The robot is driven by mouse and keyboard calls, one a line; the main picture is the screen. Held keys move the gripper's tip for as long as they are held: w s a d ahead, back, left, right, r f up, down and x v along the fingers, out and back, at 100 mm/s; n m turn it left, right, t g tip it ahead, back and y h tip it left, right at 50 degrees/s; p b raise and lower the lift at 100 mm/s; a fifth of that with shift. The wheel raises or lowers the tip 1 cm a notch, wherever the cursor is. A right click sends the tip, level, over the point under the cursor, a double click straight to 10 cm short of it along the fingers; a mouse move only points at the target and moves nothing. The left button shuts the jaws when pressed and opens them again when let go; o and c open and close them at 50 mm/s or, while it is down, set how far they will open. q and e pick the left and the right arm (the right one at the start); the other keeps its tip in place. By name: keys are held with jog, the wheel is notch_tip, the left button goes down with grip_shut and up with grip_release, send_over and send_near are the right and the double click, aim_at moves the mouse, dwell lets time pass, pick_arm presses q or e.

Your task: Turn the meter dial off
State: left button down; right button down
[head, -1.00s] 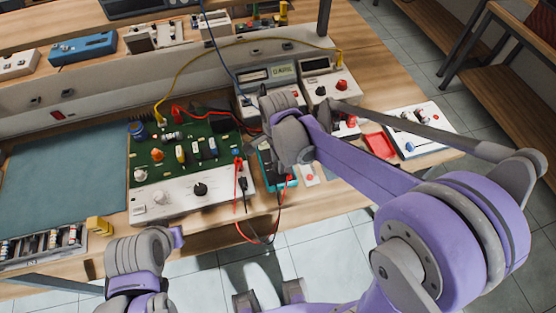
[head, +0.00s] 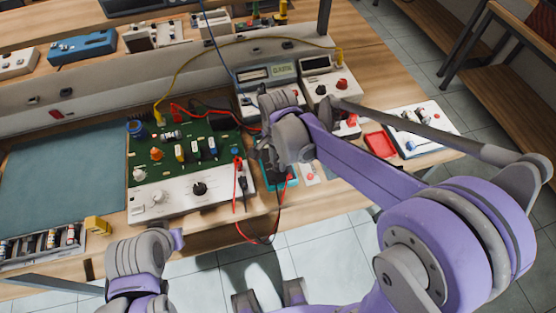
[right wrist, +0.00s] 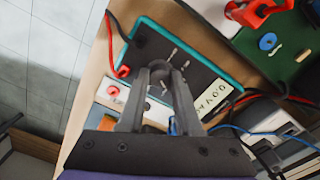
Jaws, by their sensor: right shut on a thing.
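The meter is a handheld multimeter with a dark face and teal edge; in the right wrist view (right wrist: 210,55) its display shows digits. In the head view its teal edge (head: 291,180) shows below my right wrist, which covers most of it. My right gripper (right wrist: 163,72) is shut on the meter dial (right wrist: 157,87), with one finger on each side; the fingers partly hide the dial, so its pointer setting cannot be read. My left arm is at the lower left of the head view, away from the meter; its fingers are not clearly visible.
A green circuit board (head: 190,150) with knobs stands left of the meter. Red and black test leads (head: 240,190) hang over the bench's front edge. Bench instruments (head: 268,75) stand behind. A red tray (head: 380,145) and a white board (head: 425,130) lie to the right.

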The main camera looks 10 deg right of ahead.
aim_at(278, 163)
jog(key=n+b, duration=0.1)
jog(key=n, duration=0.4)
jog(key=shift+n, duration=0.4)
jog(key=n, duration=0.6)
jog(key=shift+b, duration=0.35)
jog(key=n, duration=0.6)
jog(key=shift+n+b, duration=0.3)
jog(key=n, duration=0.5)
jog(key=shift+n, duration=0.3)
jog(key=c, duration=0.6)
grip_release()
notch_tip(278, 163, up, 11)
jog(key=shift+p, duration=0.3)
